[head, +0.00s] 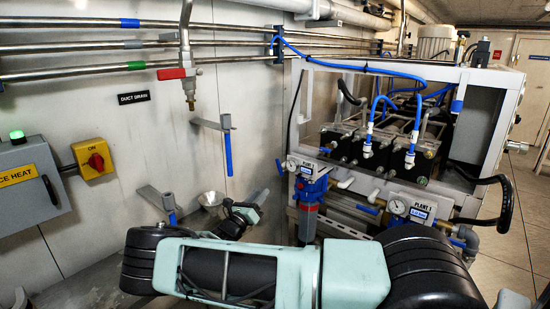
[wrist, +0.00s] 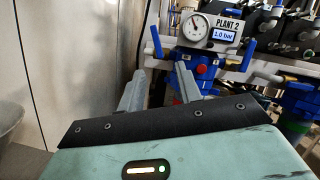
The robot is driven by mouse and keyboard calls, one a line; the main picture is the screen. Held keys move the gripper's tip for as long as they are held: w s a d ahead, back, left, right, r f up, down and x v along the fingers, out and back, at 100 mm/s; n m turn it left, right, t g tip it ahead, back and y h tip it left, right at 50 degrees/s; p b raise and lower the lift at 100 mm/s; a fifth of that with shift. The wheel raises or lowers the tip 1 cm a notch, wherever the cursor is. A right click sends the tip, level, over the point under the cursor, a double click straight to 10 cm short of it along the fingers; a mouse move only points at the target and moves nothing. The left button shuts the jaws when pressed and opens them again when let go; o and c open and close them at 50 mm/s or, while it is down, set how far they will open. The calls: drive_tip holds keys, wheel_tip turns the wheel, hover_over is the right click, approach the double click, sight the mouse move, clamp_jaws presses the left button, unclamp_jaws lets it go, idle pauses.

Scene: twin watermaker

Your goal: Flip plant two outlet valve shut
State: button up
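The plant two unit shows in the wrist view with its gauge (wrist: 199,27), its "PLANT 2 1.0 bar" label (wrist: 228,31) and a blue filter head (wrist: 195,68). A blue lever (wrist: 157,42) stands near upright at its left; another blue lever (wrist: 250,47) stands tilted at its right. I cannot tell which is the outlet valve. My gripper (wrist: 160,85) is open and empty, its two grey fingers apart and pointing toward the filter head below the left lever. I cannot tell whether they touch anything. In the head view, plant two's blue-and-red filter (head: 310,195) stands beyond my arm.
The plant one gauge (head: 398,207) and piping lie to the right. A white frame (head: 300,100) holds black pump blocks and blue hoses. A red-handled tap (head: 172,73) hangs above.

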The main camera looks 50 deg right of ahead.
sight(278, 165)
drive_tip(key=shift+n+t, duration=0.4)
drive_tip(key=p+x, duration=0.2)
drive_tip(key=x, duration=0.3)
drive_tip(key=p+x, duration=0.2)
drive_tip(key=x, duration=0.4)
drive_tip(key=p+x, duration=0.2)
drive_tip(key=x, duration=0.4)
drive_tip(key=shift+w+r, duration=0.45)
clamp_jaws()
